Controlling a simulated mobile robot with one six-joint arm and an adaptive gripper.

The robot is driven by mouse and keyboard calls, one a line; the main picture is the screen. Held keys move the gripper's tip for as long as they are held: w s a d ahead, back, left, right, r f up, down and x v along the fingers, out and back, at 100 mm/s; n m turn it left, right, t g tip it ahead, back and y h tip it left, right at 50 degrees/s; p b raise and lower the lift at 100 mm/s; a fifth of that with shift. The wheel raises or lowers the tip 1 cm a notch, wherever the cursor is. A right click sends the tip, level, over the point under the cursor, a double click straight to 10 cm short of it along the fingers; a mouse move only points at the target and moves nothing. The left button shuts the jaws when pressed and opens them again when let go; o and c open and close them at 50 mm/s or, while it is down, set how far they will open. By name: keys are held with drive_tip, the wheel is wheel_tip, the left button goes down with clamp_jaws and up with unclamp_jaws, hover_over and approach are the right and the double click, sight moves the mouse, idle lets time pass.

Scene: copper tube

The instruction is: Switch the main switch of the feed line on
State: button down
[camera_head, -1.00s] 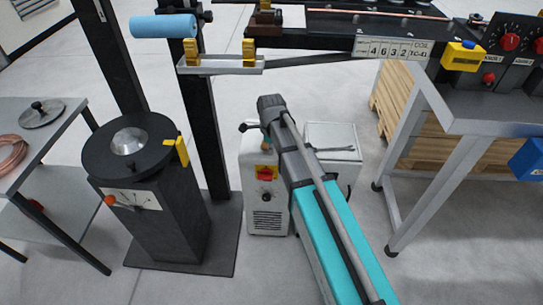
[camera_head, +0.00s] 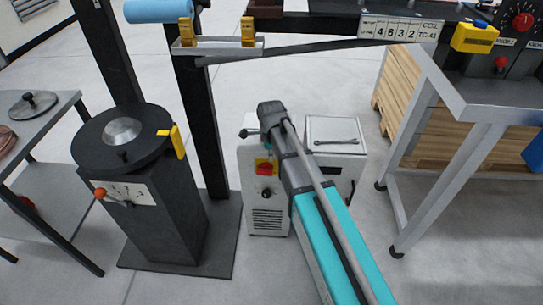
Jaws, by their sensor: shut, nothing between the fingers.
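The main switch (camera_head: 265,167) is a red knob on a yellow plate. It is high on the front of a white cabinet (camera_head: 268,203), left of my teal arm. The knob is too small to read its position. A small black knob (camera_head: 265,193) sits below it, above a vent grille. My arm reaches up from the lower right and covers the right part of the cabinet's front. I cannot make out my gripper in this view. A small dark part (camera_head: 250,133) shows at the cabinet's top left, and I cannot tell what it is.
A black pedestal (camera_head: 160,215) with a lever dial stands left of the cabinet on a dark base plate. A wrench (camera_head: 335,141) lies on a white box top behind my arm. A grey bench frame (camera_head: 435,190) stands right. Bare floor lies between.

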sight(271, 172)
drive_tip(key=shift+f+b, duration=2.95)
drive_tip(key=shift+f, duration=0.25)
drive_tip(key=shift+a, duration=0.15)
drive_tip(key=shift+d+y, duration=0.2)
drive_tip(key=shift+y, duration=0.1)
